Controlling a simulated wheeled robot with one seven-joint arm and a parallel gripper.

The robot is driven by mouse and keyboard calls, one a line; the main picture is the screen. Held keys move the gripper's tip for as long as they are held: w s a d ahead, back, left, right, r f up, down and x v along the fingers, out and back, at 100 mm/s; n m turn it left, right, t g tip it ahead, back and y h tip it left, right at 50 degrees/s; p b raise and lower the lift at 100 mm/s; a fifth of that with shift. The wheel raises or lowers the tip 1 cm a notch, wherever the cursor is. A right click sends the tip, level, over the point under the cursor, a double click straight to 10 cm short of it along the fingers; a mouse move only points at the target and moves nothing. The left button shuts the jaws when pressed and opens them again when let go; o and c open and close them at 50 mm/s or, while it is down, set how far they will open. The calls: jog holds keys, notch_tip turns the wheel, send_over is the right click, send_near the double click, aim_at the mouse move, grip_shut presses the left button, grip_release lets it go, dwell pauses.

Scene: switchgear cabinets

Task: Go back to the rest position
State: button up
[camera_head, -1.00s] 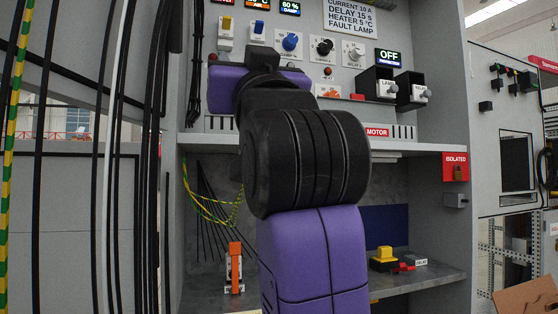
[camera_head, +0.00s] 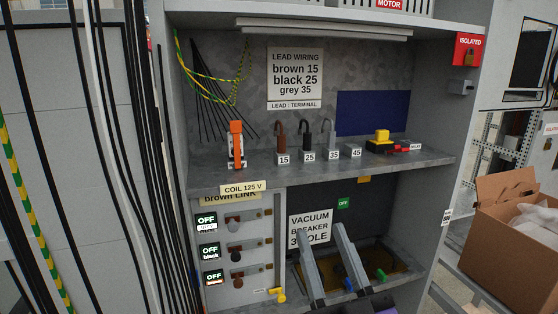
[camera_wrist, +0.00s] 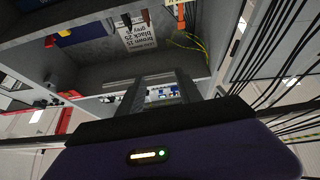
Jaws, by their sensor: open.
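My gripper (camera_wrist: 159,88) shows in the wrist view, its two dark fingers apart with nothing between them. Its purple body fills the bottom of that view. The fingers point at the cabinet, which appears upside down there. The cabinet's grey shelf (camera_head: 300,172) is in full view in the head view. I cannot see the gripper touching anything.
The shelf holds an orange-handled device (camera_head: 237,145), several numbered lead terminals (camera_head: 307,138) and a yellow-topped switch (camera_head: 381,138). Below are a panel with OFF displays (camera_head: 208,250) and a vacuum breaker bay (camera_head: 350,265). Cables (camera_head: 135,150) hang left. A cardboard box (camera_head: 500,235) stands right.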

jog(key=s+d+f+m+g+h, duration=0.1)
jog(key=s+d+f, duration=0.3)
jog(key=s+f, duration=0.4)
jog(key=s+d+f+m+g+h, duration=0.1)
jog(key=s+d+f+g+h, duration=0.2)
jog(key=s+f, duration=0.6)
jog(key=s+d+f+m+g+h, duration=0.1)
jog(key=s+d+f+g, duration=0.3)
jog(key=s+f, duration=0.5)
jog(key=s+d+h, duration=0.1)
jog(key=s+d, duration=0.1)
jog(key=s, duration=0.6)
jog(key=shift+s+d, duration=0.25)
jog(key=shift+s, duration=0.15)
jog(key=shift+o, duration=0.8)
